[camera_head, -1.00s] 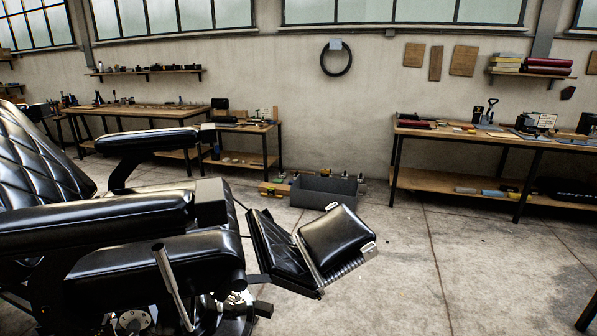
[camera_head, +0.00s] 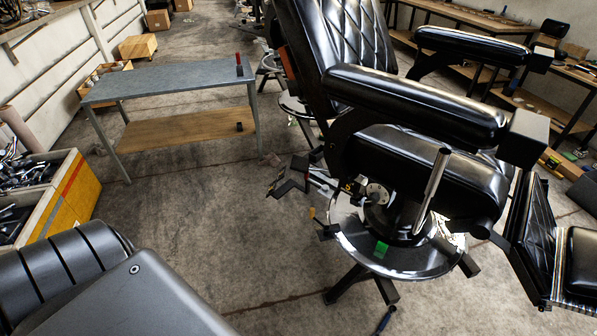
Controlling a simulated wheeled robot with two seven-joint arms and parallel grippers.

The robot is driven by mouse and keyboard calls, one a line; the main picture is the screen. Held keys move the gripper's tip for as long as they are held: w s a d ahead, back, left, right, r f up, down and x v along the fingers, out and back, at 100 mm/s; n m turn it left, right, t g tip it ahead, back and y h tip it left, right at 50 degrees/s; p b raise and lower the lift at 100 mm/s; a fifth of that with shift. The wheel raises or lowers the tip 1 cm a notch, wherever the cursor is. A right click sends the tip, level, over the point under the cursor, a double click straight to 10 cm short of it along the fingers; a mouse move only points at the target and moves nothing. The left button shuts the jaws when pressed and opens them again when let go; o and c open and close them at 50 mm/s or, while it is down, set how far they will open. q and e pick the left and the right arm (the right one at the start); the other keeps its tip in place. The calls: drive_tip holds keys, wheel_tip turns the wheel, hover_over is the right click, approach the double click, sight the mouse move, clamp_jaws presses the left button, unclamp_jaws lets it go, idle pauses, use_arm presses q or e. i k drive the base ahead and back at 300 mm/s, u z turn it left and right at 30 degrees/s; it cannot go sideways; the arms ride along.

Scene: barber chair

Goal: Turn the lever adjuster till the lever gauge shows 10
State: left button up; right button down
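The black barber chair (camera_head: 420,105) stands at the right, turned side-on. A silver lever (camera_head: 435,185) slants up beside its seat. A small round metal plate with dark holes (camera_head: 376,193) sits low on the chair's side. A tiny marking (camera_head: 347,187) beside it is too small to read. I cannot make out a gauge reading. Part of my own body fills the bottom left corner.
A grey-topped table (camera_head: 170,82) stands at the back left with a small red and black item (camera_head: 239,64) on it. A yellow-sided bin of tools (camera_head: 70,195) is at the left. The round chair base (camera_head: 400,258) bears a green patch.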

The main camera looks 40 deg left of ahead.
sight(373, 199)
drive_tip(key=u, duration=0.6)
drive_tip(key=k, duration=0.5)
drive_tip(key=u, duration=2.15)
drive_tip(key=i, duration=1.85)
drive_tip(key=z, duration=2.2)
